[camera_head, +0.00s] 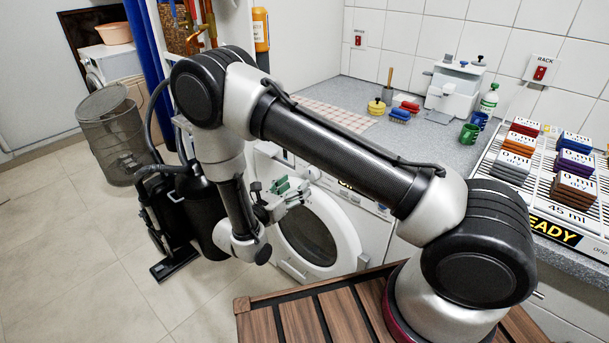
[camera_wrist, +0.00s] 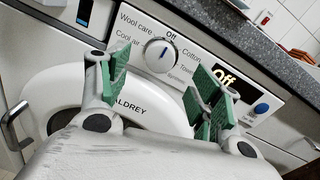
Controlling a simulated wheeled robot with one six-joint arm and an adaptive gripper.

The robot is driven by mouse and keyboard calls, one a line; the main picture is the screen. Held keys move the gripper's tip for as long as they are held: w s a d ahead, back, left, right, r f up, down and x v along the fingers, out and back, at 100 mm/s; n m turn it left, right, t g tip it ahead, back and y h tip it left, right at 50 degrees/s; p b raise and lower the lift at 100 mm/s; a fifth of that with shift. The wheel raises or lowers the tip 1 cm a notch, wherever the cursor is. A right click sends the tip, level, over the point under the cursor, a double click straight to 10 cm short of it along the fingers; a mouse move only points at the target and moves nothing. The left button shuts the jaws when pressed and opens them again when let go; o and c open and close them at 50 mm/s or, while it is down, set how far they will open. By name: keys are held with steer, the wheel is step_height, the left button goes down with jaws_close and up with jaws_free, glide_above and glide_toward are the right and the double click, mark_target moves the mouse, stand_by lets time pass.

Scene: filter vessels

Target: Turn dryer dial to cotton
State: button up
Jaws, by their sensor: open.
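The dryer dial (camera_wrist: 161,54) is a round white knob on the white front panel in the wrist view. Its blue mark lines up with "Off" at the top, and "Cotton" is printed to its upper right. The dark display (camera_wrist: 226,78) reads "Off". My gripper (camera_wrist: 165,85) is open and empty, its green-padded fingers apart on either side below the dial, not touching it as far as I can tell. In the head view my gripper (camera_head: 284,190) is in front of the dryer (camera_head: 372,232), by its round door. The dial is not clearly visible there.
The grey counter (camera_head: 345,92) runs above the dryer, with an edge close to the panel. A blue button (camera_wrist: 261,108) sits right of the display. A mesh basket (camera_head: 115,135) stands on the floor at left. Open floor lies at lower left.

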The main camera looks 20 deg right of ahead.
steer(key=x, duration=0.7)
steer(key=shift+s, duration=0.1)
steer(key=c, duration=1)
